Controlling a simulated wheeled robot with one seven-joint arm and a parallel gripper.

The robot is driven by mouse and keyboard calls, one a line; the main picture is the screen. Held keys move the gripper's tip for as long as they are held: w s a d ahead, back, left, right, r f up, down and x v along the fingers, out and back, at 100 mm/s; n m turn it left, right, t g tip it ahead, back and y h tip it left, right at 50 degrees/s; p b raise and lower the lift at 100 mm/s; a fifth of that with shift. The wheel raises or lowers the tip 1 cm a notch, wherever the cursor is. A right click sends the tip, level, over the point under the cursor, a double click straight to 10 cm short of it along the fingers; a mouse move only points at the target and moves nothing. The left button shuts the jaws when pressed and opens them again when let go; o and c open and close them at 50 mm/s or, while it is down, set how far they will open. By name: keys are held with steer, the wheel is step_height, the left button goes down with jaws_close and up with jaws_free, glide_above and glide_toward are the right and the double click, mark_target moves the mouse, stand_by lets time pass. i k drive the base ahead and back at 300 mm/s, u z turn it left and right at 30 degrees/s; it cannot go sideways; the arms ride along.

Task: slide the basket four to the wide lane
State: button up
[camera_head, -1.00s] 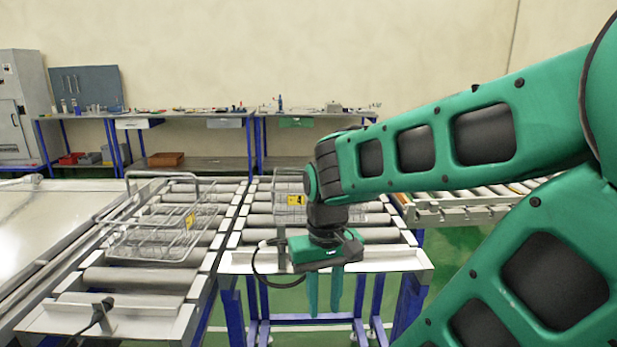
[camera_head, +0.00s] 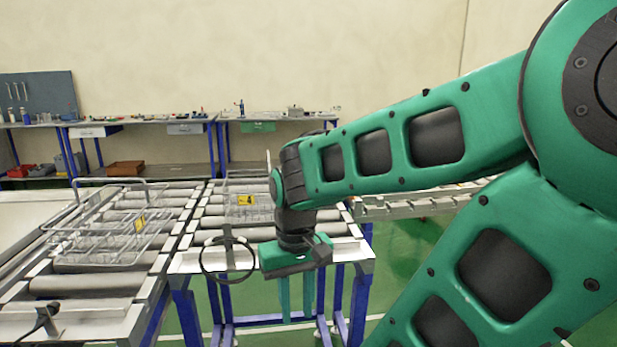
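One wire basket (camera_head: 105,243) with a yellow tag (camera_head: 140,224) sits on the left roller lane (camera_head: 75,286), which looks the wider. Another wire basket (camera_head: 262,211) with a yellow tag (camera_head: 245,200) sits on the narrower middle roller lane (camera_head: 215,222), partly hidden behind my arm. The tags are too small to read, so I cannot tell which basket is four. My gripper (camera_head: 301,297) points down in front of the middle lane's near end plate. Its two green fingers are apart with nothing between them, and it touches neither basket.
A third roller lane (camera_head: 420,203) runs to the right, partly behind my arm. Workbenches (camera_head: 150,122) with small parts line the back wall. A dark cable loops beside the middle lane's front. Green floor is open right of the middle lane.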

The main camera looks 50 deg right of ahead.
mark_target(242, 199)
steer(key=u, duration=0.05)
steer(key=k, duration=1.2)
steer(key=z, duration=0.45)
steer(key=i, duration=1)
